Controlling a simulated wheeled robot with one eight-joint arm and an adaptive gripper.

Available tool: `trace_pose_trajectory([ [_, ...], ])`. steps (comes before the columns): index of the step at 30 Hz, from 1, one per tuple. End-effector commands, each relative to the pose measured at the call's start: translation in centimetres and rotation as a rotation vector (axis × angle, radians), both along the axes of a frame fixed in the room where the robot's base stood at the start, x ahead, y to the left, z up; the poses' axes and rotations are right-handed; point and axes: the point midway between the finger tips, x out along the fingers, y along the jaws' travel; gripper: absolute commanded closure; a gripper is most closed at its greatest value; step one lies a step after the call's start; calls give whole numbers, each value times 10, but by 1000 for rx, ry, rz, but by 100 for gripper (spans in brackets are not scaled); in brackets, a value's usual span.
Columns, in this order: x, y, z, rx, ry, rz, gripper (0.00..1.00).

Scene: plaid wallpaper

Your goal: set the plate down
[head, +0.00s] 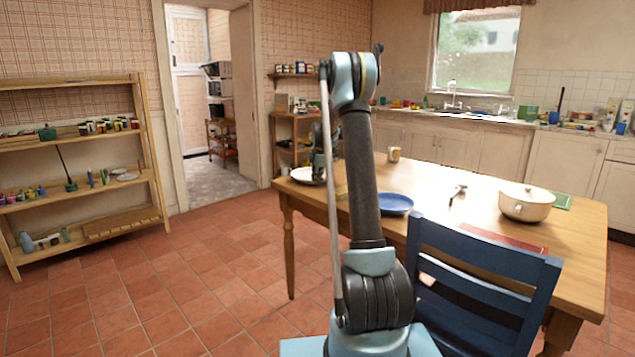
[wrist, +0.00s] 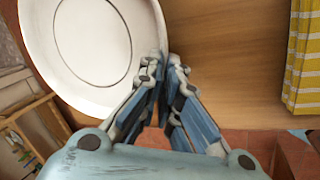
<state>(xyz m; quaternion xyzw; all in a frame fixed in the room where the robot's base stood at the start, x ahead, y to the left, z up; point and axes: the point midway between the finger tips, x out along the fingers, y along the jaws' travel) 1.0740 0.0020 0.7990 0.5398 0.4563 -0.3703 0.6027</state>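The white plate (head: 303,176) is at the left end of the wooden table (head: 450,190) in the head view, at about tabletop height. I cannot tell whether it rests fully on the wood. In the wrist view the plate (wrist: 95,45) fills the upper left, with a dark ring on its face. My gripper (wrist: 167,62) has its fingers drawn together at the plate's rim, which runs between them. In the head view my gripper (head: 319,168) is over the plate's right side, and my arm hides part of that area.
A blue plate (head: 395,203) lies right of my arm. A blue chair (head: 480,265) stands at the near side.

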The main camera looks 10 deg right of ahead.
Motion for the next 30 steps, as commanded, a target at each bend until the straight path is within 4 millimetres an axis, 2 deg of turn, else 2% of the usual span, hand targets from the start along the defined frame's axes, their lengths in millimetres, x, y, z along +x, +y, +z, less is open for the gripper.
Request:
trace_pose_trajectory([
  [4,0,0,-1,1,2,-1,100],
  [6,0,0,-1,1,2,-1,81],
  [7,0,-1,-1,1,2,-1,75],
  [20,0,-1,-5,0,2,-2,75],
  [26,-9,-4,23,0,2,-2,75],
  [30,-15,-8,51,1,2,-3,75],
])
